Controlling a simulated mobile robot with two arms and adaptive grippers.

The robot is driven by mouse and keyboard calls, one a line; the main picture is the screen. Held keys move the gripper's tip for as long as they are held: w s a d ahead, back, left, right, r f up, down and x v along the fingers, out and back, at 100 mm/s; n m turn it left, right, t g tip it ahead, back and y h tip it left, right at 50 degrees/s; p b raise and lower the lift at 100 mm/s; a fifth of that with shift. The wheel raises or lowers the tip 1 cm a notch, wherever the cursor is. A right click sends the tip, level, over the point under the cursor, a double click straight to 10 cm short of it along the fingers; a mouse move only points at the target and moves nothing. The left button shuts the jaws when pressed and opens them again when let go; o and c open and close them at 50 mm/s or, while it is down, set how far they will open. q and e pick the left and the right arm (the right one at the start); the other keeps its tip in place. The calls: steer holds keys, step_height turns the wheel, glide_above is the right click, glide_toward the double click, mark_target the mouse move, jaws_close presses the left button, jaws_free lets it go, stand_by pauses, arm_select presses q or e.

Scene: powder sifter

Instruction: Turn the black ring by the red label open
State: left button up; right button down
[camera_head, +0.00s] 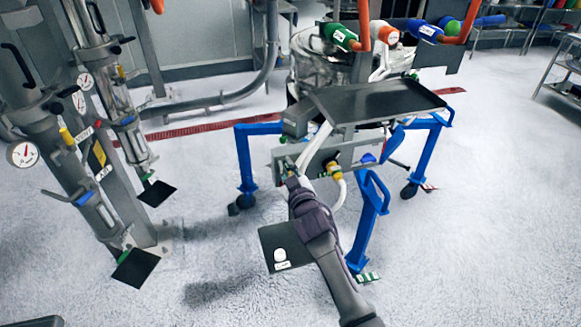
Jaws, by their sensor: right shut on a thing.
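My right arm comes in from the bottom, and my right gripper (289,169) reaches the left end of a grey front panel (312,157) on the sifter. The gripper is shut on a small part there; the fingers hide most of it. I cannot make out whether this part is the black ring, and I cannot make out a red label beside it. A yellow fitting (334,169) with a pale hose sits on the panel to the right of the gripper. My left gripper is not in view.
A dark tray (375,100) juts out above the panel. Blue wheeled legs (243,165) stand around the gripper, with another blue leg (372,205) close on its right. Steel columns with gauges (22,154) stand at the left. Floor in front is mostly open.

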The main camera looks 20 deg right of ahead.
steer(key=shift+a+f+n, duration=0.15)
steer(key=shift+a+n, duration=0.15)
steer(key=shift+n, duration=0.4)
steer(key=c, duration=1.2)
jaws_free()
steer(key=shift+c, duration=0.2)
steer(key=shift+s, duration=0.1)
steer(key=s, duration=1.2)
steer(key=shift+d, duration=0.2)
steer(key=shift+w, duration=0.1)
